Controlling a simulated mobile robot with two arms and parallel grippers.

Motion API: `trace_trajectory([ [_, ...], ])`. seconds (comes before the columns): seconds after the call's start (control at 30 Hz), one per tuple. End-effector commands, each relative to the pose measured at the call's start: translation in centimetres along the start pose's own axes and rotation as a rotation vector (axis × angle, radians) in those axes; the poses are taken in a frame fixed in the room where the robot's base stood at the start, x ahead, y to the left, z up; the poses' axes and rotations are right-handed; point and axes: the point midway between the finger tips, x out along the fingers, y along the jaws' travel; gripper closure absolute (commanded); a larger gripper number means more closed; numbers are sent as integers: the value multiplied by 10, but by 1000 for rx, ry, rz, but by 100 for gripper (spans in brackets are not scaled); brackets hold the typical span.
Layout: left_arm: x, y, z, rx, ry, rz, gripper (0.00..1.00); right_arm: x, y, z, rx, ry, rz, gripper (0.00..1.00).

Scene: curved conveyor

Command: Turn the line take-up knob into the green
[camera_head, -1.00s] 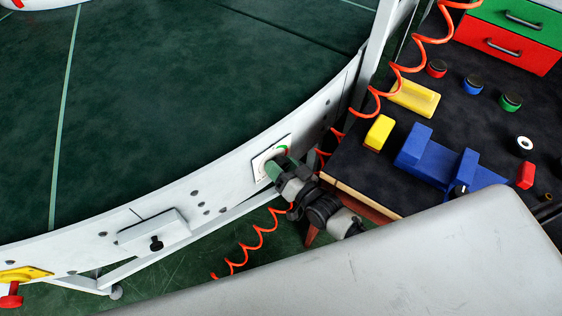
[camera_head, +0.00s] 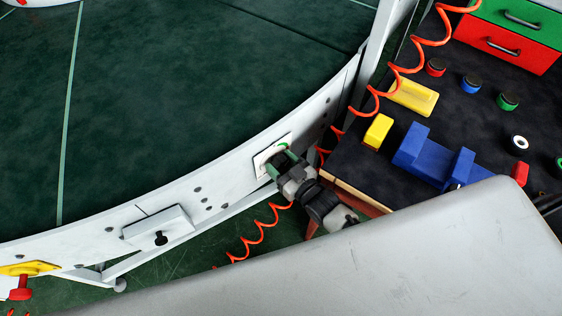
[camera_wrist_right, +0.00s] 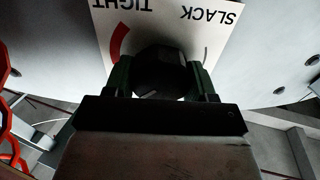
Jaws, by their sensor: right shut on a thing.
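The take-up knob (camera_wrist_right: 160,72) is dark and faceted, in front of a white dial plate (camera_wrist_right: 203,38) that reads TIGHT and SLACK upside down in the right wrist view. A red arc shows beside the knob under TIGHT. My right gripper (camera_wrist_right: 158,80) is shut on the knob, one green finger on each side. In the head view the dial plate (camera_head: 262,163) sits on the white conveyor side, with a bit of green arc above my right gripper (camera_head: 279,166). The knob and its pointer are hidden there. My left gripper is not in view.
The dark green conveyor belt (camera_head: 180,90) curves behind the side wall. A workbench on the right bears a blue fixture (camera_head: 425,158), yellow blocks (camera_head: 378,131) and drawers (camera_head: 505,48). An orange coiled hose (camera_head: 262,232) hangs near my arm. A red knob (camera_head: 20,289) is at lower left.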

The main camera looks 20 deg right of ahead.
Motion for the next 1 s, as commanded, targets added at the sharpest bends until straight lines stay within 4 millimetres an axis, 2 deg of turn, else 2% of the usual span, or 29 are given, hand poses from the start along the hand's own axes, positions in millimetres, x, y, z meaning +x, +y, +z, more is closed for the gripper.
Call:
trace_trajectory([
  [0.3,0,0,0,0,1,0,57,-1,0,1,0,-2,0,68],
  [0.33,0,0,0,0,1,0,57,-1,0,1,0,-2,0,43],
  [0.5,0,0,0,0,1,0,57,0,0,1,0,-2,0,19],
  [0.8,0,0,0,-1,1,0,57,-3,0,0,0,-1,0,19],
  [0.87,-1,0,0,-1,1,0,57,-8,0,1,0,-2,0,19],
  [1.0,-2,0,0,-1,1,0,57,-31,0,1,0,-4,0,19],
])
